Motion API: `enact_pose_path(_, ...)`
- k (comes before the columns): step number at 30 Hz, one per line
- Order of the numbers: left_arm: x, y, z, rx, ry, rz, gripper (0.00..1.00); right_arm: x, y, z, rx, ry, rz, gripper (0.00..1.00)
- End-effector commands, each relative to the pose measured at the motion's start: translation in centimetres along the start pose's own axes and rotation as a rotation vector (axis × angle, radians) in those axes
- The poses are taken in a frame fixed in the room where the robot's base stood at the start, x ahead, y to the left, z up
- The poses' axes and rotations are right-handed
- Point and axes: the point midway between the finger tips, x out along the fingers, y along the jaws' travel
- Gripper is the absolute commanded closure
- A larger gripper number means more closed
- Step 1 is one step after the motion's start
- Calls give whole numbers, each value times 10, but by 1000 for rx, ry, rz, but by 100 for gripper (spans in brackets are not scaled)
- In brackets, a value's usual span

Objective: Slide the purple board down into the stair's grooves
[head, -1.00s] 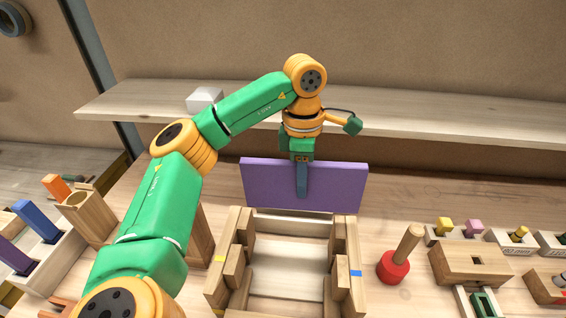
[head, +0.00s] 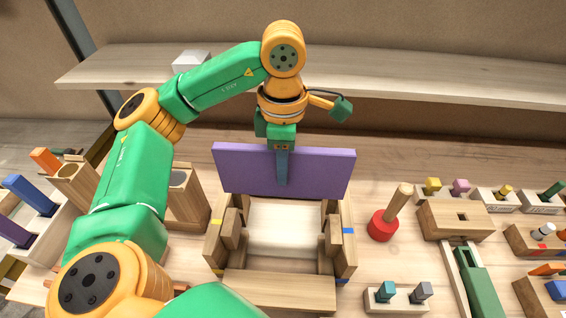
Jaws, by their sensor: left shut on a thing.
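The purple board (head: 325,174) is upright on its long edge, facing me, at the far end of the wooden stair frame (head: 280,287). My left gripper (head: 282,178) comes from above and is shut on the middle of the board's top edge. The board spans wider than the frame, sticking out past both side walls. Its lower edge is near the tops of the far ends of the walls; I cannot tell if it touches them. The grooves lie between wooden blocks on the inner walls, partly hidden. My right gripper is not in view.
A red mallet (head: 383,225) with a wooden handle stands right of the frame. Wooden holders with coloured pegs (head: 456,216) fill the right side. A wooden block (head: 186,199) stands close left. A shelf (head: 420,78) with a white box (head: 190,60) runs behind.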

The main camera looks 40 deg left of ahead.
Motion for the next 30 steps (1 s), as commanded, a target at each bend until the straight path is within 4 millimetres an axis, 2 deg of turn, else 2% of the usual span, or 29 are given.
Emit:
enact_pose_path(1,13,0,0,0,0,0,100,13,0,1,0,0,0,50)
enact_pose_path(7,34,0,0,0,-1,1,100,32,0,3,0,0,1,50)
enact_pose_path(30,34,0,0,0,-1,1,100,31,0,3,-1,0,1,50)
